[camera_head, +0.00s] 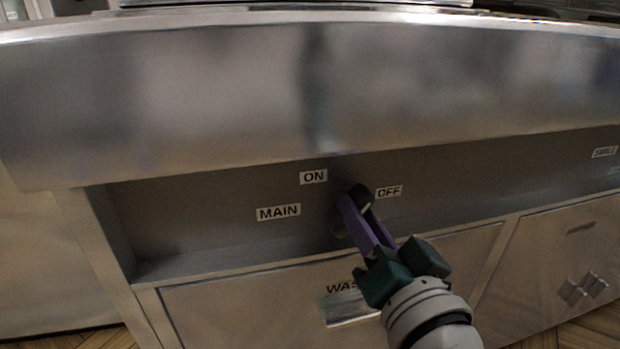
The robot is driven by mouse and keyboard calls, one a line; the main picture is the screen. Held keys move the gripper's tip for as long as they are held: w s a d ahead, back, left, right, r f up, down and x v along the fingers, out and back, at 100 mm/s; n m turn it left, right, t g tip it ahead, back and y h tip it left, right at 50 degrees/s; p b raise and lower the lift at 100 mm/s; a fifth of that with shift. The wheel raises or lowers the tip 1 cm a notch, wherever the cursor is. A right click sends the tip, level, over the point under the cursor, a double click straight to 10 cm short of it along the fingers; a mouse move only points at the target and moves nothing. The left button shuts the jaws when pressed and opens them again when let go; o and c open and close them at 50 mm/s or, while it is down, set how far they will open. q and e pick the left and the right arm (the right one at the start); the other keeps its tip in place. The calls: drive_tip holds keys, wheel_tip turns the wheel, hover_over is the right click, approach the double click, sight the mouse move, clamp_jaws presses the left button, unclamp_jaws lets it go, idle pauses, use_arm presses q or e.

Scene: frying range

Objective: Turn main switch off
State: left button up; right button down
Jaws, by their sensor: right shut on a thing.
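The main switch (359,194) is a dark knob on the recessed steel panel, between the "ON" label (313,176), the "OFF" label (389,191) and the "MAIN" label (278,212). My right gripper (352,212) reaches up from the lower right, and its purple fingers are shut on the knob. The fingers cover much of the knob, so I cannot tell exactly which way it points. My left gripper is not in view.
A broad steel front edge (200,100) overhangs the panel. Below it are a waste door (240,305), its label partly hidden by my gripper, and another door (560,260) at the right. Wooden floor (590,330) shows at the bottom.

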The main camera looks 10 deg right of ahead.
drive_tip(key=m, duration=0.3)
drive_tip(key=m+b, duration=0.1)
drive_tip(key=m, duration=0.6)
drive_tip(key=shift+d+f, duration=0.15)
drive_tip(key=shift+f, duration=0.15)
drive_tip(key=shift+m, duration=0.4)
drive_tip(key=c, duration=0.7)
unclamp_jaws()
drive_tip(key=shift+s, duration=0.15)
drive_tip(key=s+p, duration=0.1)
drive_tip(key=s, duration=0.8)
drive_tip(key=shift+s+d+p, duration=0.15)
drive_tip(key=shift+s+p, duration=0.2)
